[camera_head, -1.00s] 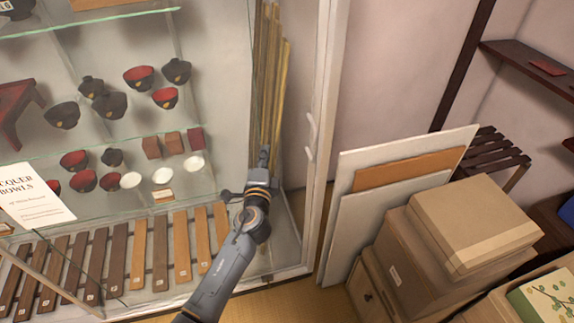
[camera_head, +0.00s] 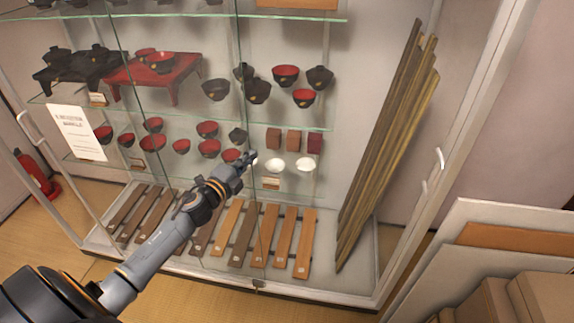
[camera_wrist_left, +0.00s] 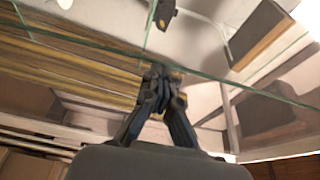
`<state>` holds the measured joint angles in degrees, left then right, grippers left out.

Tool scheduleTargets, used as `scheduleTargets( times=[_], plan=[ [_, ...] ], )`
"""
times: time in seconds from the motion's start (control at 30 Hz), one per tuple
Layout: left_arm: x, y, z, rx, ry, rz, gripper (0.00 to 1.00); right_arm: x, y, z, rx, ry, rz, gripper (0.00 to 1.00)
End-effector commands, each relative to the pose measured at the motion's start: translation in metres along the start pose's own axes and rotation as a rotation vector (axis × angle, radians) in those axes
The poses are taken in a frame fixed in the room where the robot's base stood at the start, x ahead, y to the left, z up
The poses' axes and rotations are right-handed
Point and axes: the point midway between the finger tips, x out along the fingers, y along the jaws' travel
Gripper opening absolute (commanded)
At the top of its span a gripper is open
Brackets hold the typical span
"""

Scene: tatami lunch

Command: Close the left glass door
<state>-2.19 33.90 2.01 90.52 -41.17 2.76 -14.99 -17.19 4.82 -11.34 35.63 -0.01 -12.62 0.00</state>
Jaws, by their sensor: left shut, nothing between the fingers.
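The glass-fronted cabinet (camera_head: 350,294) fills much of the head view. Its clear panes are hard to make out, and I cannot tell how far the left door stands open. A pale handle (camera_head: 30,125) is on the left upright, and another handle (camera_head: 437,158) is on the right upright. My left gripper (camera_head: 246,161) is shut and empty, in front of the lower shelves near the middle. I cannot tell whether it touches glass. In the left wrist view the shut fingers (camera_wrist_left: 160,80) are close to a greenish glass edge in the picture. My right gripper is not in view.
Lacquer bowls (camera_head: 286,75), a red stand (camera_head: 160,72) and a white sign (camera_head: 76,132) are in the cabinet. Wooden slats (camera_head: 283,238) lie at its bottom, and long poles (camera_head: 390,140) lean at right. Panels (camera_head: 500,222) and boxes (camera_head: 550,300) stand outside at right.

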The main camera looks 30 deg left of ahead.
Motion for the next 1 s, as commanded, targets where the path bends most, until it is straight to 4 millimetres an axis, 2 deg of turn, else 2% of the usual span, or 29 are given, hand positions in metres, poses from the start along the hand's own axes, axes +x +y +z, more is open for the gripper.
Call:
scheduleTargets(
  times=[0.03, 0.13, 0.4, 0.6, 0.8, 1.0],
  plan=[
    [-0.007, 0.005, 0.022, 0.007, -0.009, 0.005, 0.00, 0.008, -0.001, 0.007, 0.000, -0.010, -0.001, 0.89],
    [-0.019, 0.006, 0.056, 0.006, -0.009, 0.005, 0.00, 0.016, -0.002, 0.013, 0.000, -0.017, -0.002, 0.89],
    [-0.051, 0.007, 0.146, 0.004, -0.009, 0.005, 0.00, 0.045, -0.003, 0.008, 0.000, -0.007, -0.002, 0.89],
    [-0.071, 0.007, 0.203, 0.002, -0.009, 0.004, 0.00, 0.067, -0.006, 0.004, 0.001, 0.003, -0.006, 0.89],
    [-0.085, 0.005, 0.243, 0.001, -0.005, 0.002, 0.00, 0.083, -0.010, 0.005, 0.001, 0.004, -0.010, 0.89],
    [-0.092, 0.003, 0.264, -0.001, -0.003, 0.001, 0.00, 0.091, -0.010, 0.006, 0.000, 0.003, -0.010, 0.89]
  ],
)
